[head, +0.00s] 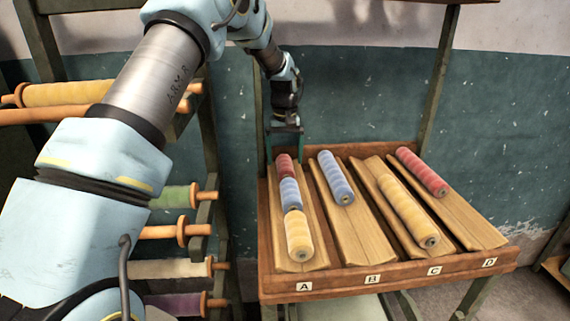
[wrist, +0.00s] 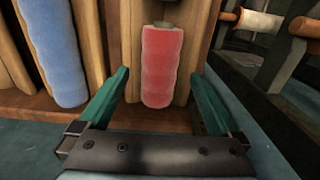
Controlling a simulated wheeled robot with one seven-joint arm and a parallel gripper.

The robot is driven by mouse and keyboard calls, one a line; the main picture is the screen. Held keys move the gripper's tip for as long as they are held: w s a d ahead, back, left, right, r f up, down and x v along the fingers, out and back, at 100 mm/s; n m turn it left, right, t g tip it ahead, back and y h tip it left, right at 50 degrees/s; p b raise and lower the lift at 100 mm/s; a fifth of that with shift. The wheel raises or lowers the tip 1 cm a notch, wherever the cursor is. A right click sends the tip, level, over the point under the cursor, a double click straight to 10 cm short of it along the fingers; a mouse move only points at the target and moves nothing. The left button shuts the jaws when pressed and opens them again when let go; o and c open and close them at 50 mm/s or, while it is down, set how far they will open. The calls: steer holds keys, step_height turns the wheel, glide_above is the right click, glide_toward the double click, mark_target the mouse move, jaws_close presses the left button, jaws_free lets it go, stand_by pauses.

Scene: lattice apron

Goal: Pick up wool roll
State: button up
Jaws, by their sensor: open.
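My gripper (head: 286,143) is over the back end of channel A on a sloped wooden rack (head: 389,273). In the wrist view my gripper (wrist: 158,100) is open, its green fingers on either side of a red wool roll (wrist: 162,65) and apart from it. The same red roll (head: 284,166) shows in the head view at the top of channel A. Below it in that channel are a blue roll (head: 291,194) and a yellow roll (head: 298,235). Channel B holds a blue roll (head: 336,177), channel C a yellow roll (head: 408,205), channel D a red roll (head: 422,171).
A rack of spools on pegs stands at the left, with a green spool (head: 172,196), a cream spool (head: 170,268) and a yellow spool (head: 68,93). A teal and grey wall (head: 365,95) is close behind the sloped rack. Wooden dividers flank channel A.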

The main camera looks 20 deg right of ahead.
steer(key=shift+f, duration=0.85)
steer(key=c, duration=1.6)
